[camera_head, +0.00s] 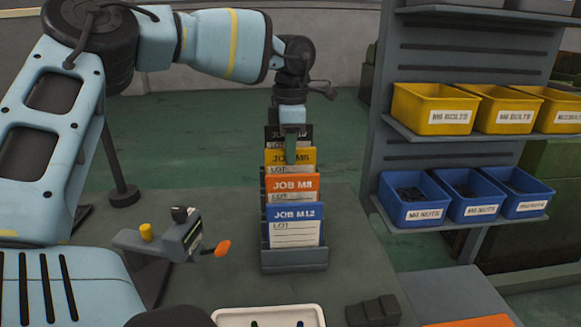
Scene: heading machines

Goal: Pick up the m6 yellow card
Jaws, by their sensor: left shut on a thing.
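The yellow job card (305,156) stands in a dark card rack (295,260), behind an orange JOB M8 card (290,186) and a blue JOB M12 card (294,222). A black card (272,133) stands behind it. My left gripper (290,152) reaches down from above and is shut on the top edge of the yellow card. The card's lower part is hidden by the orange card. It looks upright and still among the other cards. My right gripper is not in view.
Shelves at the right hold yellow bolt bins (435,95) and blue nut bins (412,184). A device with an orange knob (222,247) stands left of the rack. A white tray (268,318) and dark blocks (373,308) lie in front.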

